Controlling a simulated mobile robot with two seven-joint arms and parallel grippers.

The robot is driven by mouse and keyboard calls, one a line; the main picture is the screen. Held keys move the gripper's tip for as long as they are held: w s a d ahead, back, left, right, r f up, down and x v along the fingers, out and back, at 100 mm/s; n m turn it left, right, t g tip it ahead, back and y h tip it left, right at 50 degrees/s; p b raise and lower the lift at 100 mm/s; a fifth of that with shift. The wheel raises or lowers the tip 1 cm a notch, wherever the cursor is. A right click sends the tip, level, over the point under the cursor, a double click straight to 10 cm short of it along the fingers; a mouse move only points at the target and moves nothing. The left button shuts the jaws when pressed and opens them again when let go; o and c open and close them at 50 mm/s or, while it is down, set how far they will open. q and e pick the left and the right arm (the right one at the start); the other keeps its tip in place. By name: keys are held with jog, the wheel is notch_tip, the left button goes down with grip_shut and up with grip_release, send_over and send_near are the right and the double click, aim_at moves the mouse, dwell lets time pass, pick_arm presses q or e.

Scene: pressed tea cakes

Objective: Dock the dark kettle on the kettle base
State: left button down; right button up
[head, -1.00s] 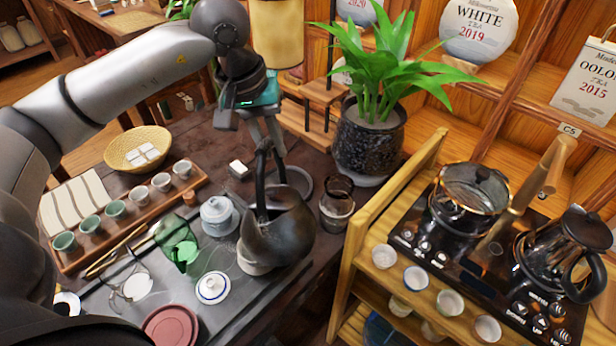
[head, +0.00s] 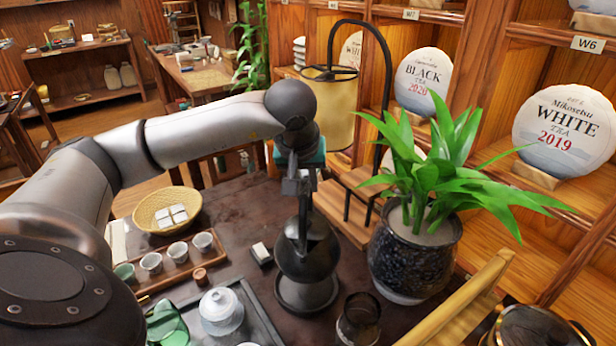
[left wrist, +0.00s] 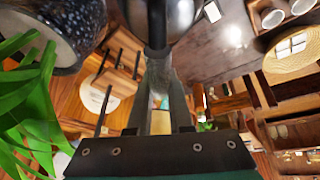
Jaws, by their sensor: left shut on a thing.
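The dark kettle (head: 308,252) is upright at the middle of the table in the head view. My left gripper (head: 303,190) is above it, shut on its upright handle. The round dark kettle base (head: 308,298) shows directly under the kettle. I cannot tell whether the kettle's bottom touches the base or is slightly above it. In the left wrist view my left gripper (left wrist: 160,98) grips the dark handle, and part of the kettle body (left wrist: 188,18) shows at the top edge. My right gripper is in neither view.
A potted plant (head: 415,250) stands close to the kettle's right. A dark glass jar (head: 360,318) is in front right. The tea tray (head: 262,318) with a white lidded bowl (head: 221,312) is front left. A small white block (head: 261,253) lies left of the base.

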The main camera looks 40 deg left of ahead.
aim_at(308, 216)
pick_arm(q)
jog(key=shift+f, duration=0.6)
jog(key=shift+f+b, duration=0.3)
jog(key=shift+b, duration=0.15)
jog(key=shift+w+f, duration=0.15)
jog(key=shift+f, duration=0.35)
jog(key=shift+f+b, duration=1.45)
jog(key=shift+f, duration=0.05)
jog(key=shift+f+b, duration=0.55)
jog(key=shift+f, duration=0.25)
jog(key=shift+f+b, duration=0.3)
jog(key=shift+f, duration=0.1)
